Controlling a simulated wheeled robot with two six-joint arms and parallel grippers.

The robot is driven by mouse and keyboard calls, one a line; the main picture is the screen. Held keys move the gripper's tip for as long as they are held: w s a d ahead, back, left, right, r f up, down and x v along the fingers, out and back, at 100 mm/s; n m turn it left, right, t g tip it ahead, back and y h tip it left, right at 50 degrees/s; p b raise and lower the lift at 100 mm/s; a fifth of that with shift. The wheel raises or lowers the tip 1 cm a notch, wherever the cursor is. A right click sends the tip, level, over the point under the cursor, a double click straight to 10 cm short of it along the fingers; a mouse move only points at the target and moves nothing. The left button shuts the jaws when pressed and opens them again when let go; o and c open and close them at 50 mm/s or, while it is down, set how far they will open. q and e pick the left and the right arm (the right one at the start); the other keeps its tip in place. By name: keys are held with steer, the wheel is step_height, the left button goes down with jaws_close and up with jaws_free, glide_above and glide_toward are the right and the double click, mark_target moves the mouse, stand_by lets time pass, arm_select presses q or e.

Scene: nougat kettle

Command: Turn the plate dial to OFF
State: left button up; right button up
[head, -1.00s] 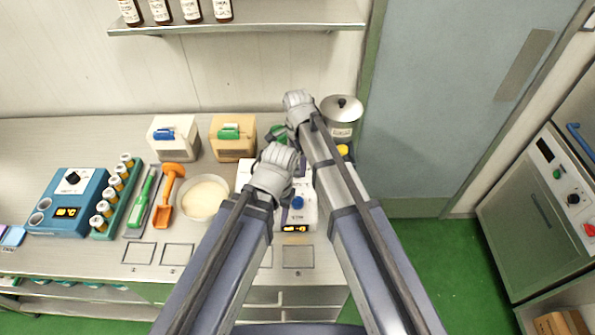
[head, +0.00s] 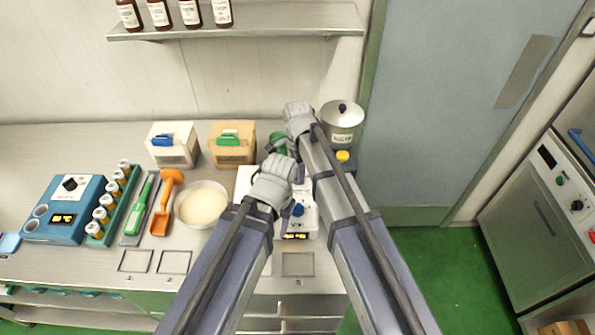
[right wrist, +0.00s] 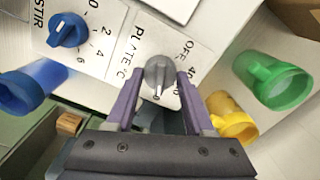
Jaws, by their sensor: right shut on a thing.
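The grey plate dial (right wrist: 159,74) shows in the right wrist view on a white panel marked PLATE °C, with OFF to its upper right. Its white pointer line faces down in that view, away from OFF. My right gripper (right wrist: 158,84) is shut on the dial, a purple finger on each side. In the head view my right gripper (head: 301,176) is mostly hidden by its arm, over the white hotplate (head: 243,180).
Green (right wrist: 284,86), yellow (right wrist: 232,117) and blue (right wrist: 32,86) scoops or cups lie around the hotplate. A lidded metal pot (head: 342,122) stands behind right. A bowl of pale powder (head: 203,205) is left of the hotplate. The counter's front edge is close.

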jaws_close()
steer(key=shift+n, duration=0.4)
steer(key=n, duration=0.5)
steer(key=shift+n, duration=0.4)
steer(key=n, duration=1.3)
steer(key=shift+n, duration=0.3)
steer(key=n, duration=0.6)
steer(key=shift+n, duration=0.6)
